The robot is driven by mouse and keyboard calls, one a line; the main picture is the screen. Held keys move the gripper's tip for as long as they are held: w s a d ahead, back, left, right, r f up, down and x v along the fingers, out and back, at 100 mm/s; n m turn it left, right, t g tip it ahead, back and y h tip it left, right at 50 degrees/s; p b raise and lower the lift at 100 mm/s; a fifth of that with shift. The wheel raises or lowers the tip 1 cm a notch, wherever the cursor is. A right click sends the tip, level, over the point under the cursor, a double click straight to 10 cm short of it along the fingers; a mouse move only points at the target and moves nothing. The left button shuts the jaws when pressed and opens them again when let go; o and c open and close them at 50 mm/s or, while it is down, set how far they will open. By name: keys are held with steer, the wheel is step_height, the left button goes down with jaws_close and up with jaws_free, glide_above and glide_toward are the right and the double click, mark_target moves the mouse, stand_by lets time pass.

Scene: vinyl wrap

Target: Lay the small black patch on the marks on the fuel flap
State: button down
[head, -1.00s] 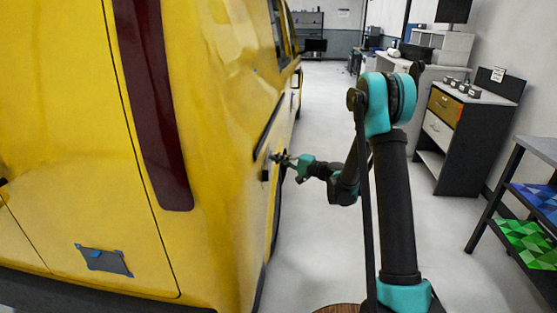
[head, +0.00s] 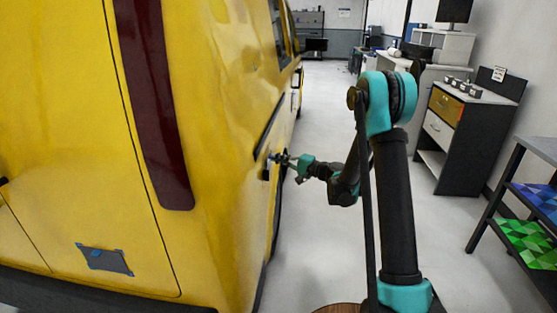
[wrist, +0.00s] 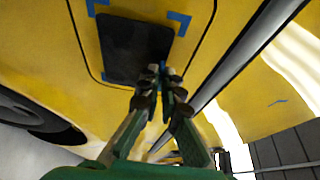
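The small black patch (wrist: 130,48) is a dark, rounded rectangle lying over the yellow fuel flap (wrist: 190,55) in the wrist view. Blue corner marks show at its upper left and upper right (wrist: 180,22); a small bit of blue shows at its lower left. The lower right corner is hidden by my gripper (wrist: 162,71). Its two fingertips are close together at the patch's lower right edge, with a narrow gap between them. I cannot tell whether they pinch the patch. In the head view my gripper (head: 281,158) is at the van's side, beside a small dark piece (head: 266,173).
The yellow van (head: 215,130) fills the left. Another dark patch with blue marks (head: 105,260) is on its rear. A dark strip (wrist: 245,55) runs right of the flap. A drawer cabinet (head: 440,130) and a rack (head: 515,190) stand right. The floor between is clear.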

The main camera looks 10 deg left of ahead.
steer(key=shift+a, duration=0.5)
stand_by(1.1)
steer(key=c, duration=1.6)
jaws_free()
steer(key=shift+c, duration=0.2)
steer(key=v, duration=1.2)
